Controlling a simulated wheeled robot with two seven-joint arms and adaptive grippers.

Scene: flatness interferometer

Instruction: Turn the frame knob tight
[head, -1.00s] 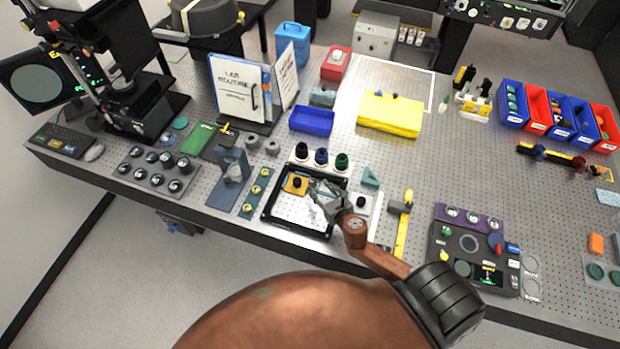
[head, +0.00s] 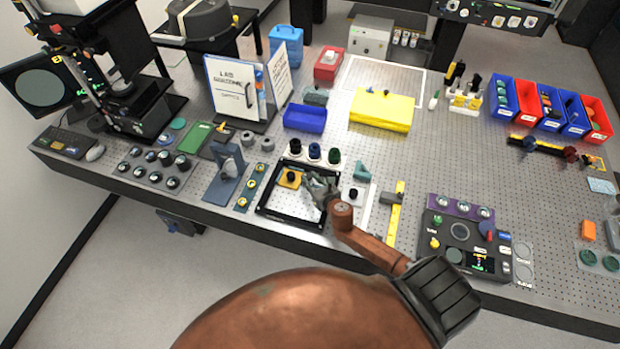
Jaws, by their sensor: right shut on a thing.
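A black square frame (head: 262,205) lies on the perforated bench with a pale plate inside it. A yellow block with a black knob (head: 291,177) sits at its upper left part. My right gripper (head: 314,184) reaches over the frame's upper right part from the lower right. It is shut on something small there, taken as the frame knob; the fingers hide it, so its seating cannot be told. A white plate with another black knob (head: 353,194) lies just right of the frame. My left gripper is not in view.
A holder with black, blue and green knobs (head: 314,151) stands right behind the frame. A blue-grey stand (head: 228,165) is to the left. A yellow ruler-like bar (head: 396,212) and a control box (head: 462,243) are to the right.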

